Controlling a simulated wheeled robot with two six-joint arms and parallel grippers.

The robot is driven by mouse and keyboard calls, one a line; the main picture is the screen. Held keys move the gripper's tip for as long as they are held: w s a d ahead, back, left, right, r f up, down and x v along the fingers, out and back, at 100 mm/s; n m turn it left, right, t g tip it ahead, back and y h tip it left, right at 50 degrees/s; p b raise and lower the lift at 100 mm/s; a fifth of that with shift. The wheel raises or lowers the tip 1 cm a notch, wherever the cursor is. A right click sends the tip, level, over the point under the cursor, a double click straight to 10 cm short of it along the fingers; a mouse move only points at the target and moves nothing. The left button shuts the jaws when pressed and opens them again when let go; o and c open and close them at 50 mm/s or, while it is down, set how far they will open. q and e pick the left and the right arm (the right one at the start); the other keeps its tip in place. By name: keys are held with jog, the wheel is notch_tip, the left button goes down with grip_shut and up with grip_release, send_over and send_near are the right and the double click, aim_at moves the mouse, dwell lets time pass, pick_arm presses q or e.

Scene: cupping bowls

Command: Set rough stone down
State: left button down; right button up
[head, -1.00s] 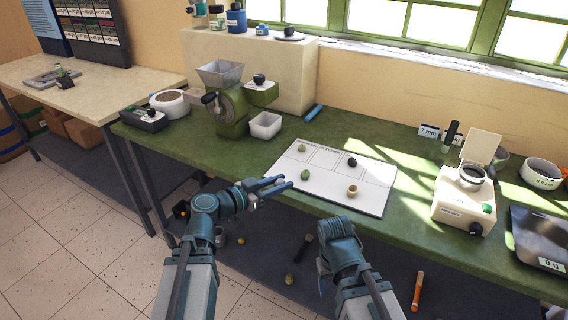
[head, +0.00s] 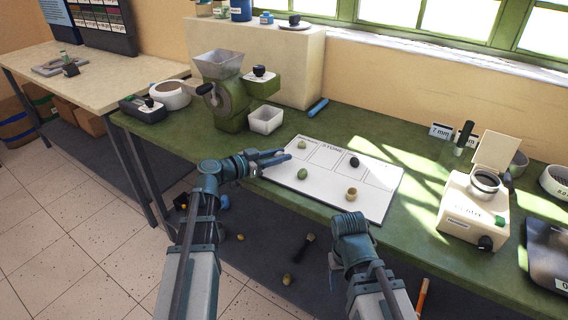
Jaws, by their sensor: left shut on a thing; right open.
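My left gripper (head: 272,160) is at the left edge of the white sorting board (head: 322,197), its fingers shut and pointing right. What it grips is hidden between the fingers, so I cannot tell its look. On the board lie a small pale olive stone (head: 301,145), a green stone (head: 302,174), a dark stone (head: 354,162) and a tan, hollow-looking piece (head: 351,195). The board has ruled compartments and lettering that includes "STONE". My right gripper (head: 349,224) is open, low in front of the bench edge; its fingertips are hard to make out.
A cream device (head: 470,210) and a dark scale (head: 548,250) stand at right. Small yellowish pieces (head: 287,279) lie below the bench.

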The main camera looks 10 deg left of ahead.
pick_arm(q)
jog(key=shift+s+a+f+b, duration=0.15)
jog(key=shift+f+b, duration=0.3)
jog(key=shift+f, duration=0.6)
jog(key=shift+s+f, duration=0.1)
jog(key=shift+f, duration=0.05)
jog(key=shift+d, duration=0.2)
jog(key=shift+a, duration=0.1)
jog(key=shift+f+b, duration=0.15)
jog(key=shift+b, duration=0.15)
jog(key=c, duration=0.6)
grip_release()
